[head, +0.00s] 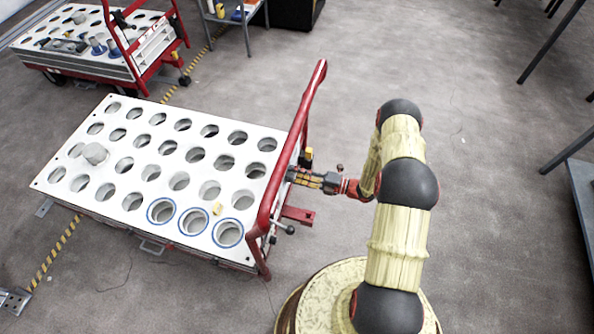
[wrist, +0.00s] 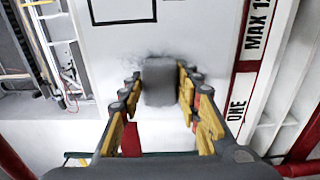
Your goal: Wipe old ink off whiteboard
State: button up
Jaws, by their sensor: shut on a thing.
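The whiteboard (wrist: 105,50) is a white panel that fills the middle of the wrist view. A faint grey smudge (wrist: 198,72) of ink shows on it around the grey block. My gripper (wrist: 160,88) is shut on this dark grey block (wrist: 160,82), which looks like an eraser. The block is at the board face; its far edge seems to touch, but I cannot be sure. In the head view my gripper (head: 296,176) is at the red-handled end of the cart, and the board and block are hidden there.
A white cart top (head: 105,205) with rows of round holes lies left of my gripper, and its red handle bar (head: 300,115) rises close by. A red strip with lettering (wrist: 245,85) runs right of the board. Open floor (head: 480,170) lies to the right.

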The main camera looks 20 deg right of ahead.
aim_at(294, 179)
jog(key=shift+s+a+p, duration=0.2)
jog(key=shift+s+a, duration=0.15)
jog(key=shift+s, duration=0.25)
jog(key=shift+s+a+p, duration=0.2)
jog(key=shift+s+a, duration=0.15)
jog(key=shift+s, duration=0.2)
jog(key=shift+s+a+p, duration=0.35)
jog(key=shift+s+a, duration=0.6)
jog(key=shift+s, duration=0.1)
jog(key=shift+w+d+r, duration=0.75)
jog(key=shift+w+r, duration=0.05)
jog(key=shift+w, duration=0.2)
jog(key=w+d+b, duration=0.2)
jog(key=w+d, duration=0.2)
jog(key=w, duration=0.1)
jog(key=shift+v, duration=2.95)
